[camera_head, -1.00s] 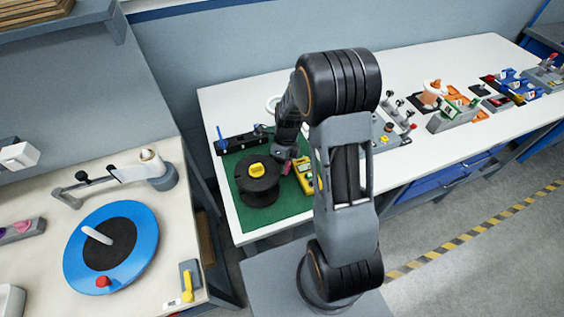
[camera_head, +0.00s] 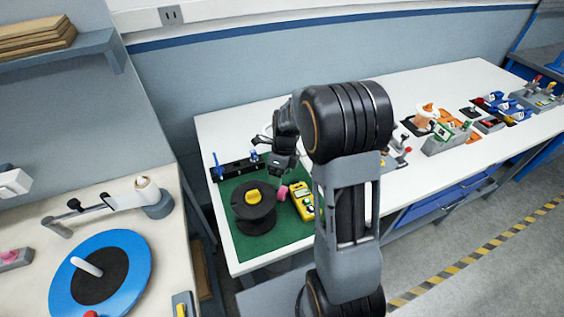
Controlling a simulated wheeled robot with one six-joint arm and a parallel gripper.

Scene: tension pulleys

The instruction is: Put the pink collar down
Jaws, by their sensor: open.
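The pink collar (camera_head: 282,192) is a small pink piece on the green mat (camera_head: 262,238), between the black spool and the yellow meter. My gripper (camera_head: 278,172) is just above and behind it, small and dark in this view. The jaws are open and appear apart from the collar. The fingertips are too small to make out clearly.
A black spool (camera_head: 247,215) with a yellow knob stands left of the collar. A yellow meter (camera_head: 302,202) lies to its right. A black rail with blue pegs (camera_head: 233,170) runs behind. Bare mat lies in front. Several fixtures stand along the right of the white table.

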